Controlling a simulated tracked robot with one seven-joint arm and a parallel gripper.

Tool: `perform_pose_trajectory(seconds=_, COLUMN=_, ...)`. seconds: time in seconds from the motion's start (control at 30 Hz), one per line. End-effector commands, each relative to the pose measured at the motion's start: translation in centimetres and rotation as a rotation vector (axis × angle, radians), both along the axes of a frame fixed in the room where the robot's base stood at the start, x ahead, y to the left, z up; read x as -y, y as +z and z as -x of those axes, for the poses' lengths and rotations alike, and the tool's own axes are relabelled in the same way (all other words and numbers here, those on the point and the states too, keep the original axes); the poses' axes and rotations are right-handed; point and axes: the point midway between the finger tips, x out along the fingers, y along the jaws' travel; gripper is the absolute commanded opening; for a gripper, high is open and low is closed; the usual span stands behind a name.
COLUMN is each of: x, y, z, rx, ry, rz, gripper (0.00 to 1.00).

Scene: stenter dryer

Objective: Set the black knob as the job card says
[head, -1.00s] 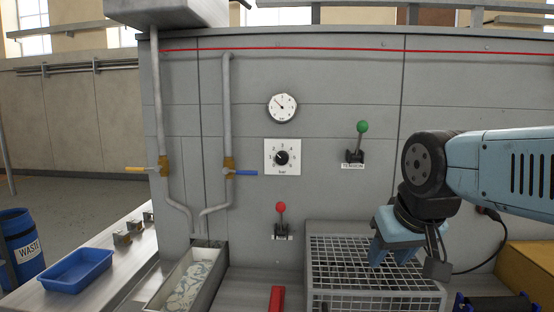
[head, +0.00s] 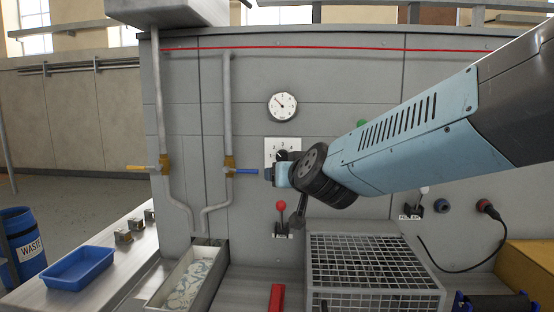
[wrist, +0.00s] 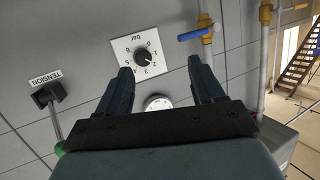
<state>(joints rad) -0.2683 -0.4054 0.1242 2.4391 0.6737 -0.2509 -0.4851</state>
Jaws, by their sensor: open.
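The black knob (wrist: 143,59) sits on a square white dial plate (wrist: 125,48) marked "bar" on the grey wall panel. In the wrist view the picture is turned over and the knob's light mark seems to point near 2 or 3; I cannot read it surely. In the head view my arm partly hides the dial plate (head: 270,146). My gripper (wrist: 160,66) is open and empty in front of the panel. No job card is readable in these views.
A round gauge (head: 282,107) is above the dial. A red-knobbed lever (head: 281,207) is below. The green-knobbed TENSION lever (head: 362,124) is mostly behind my arm. A blue-handled valve (head: 243,171) is left of my gripper. A wire cage (head: 370,265) stands below right.

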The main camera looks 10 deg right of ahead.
Motion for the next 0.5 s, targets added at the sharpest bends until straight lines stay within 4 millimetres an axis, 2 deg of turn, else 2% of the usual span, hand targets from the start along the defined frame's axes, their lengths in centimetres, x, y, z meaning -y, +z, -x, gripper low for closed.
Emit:
perform_pose_trajectory(seconds=0.1, x=-1.4, y=0.5, z=-1.8, rx=0.095, ry=-0.074, rz=-0.003, gripper=0.67)
perform_pose_trajectory(seconds=0.2, x=-1.8, y=0.7, z=-2.7, rx=0.162, ry=-0.159, rz=0.005, gripper=0.67)
perform_pose_trajectory(seconds=0.5, x=-1.7, y=0.3, z=-3.1, rx=0.250, ry=-0.360, rz=0.067, gripper=0.67)
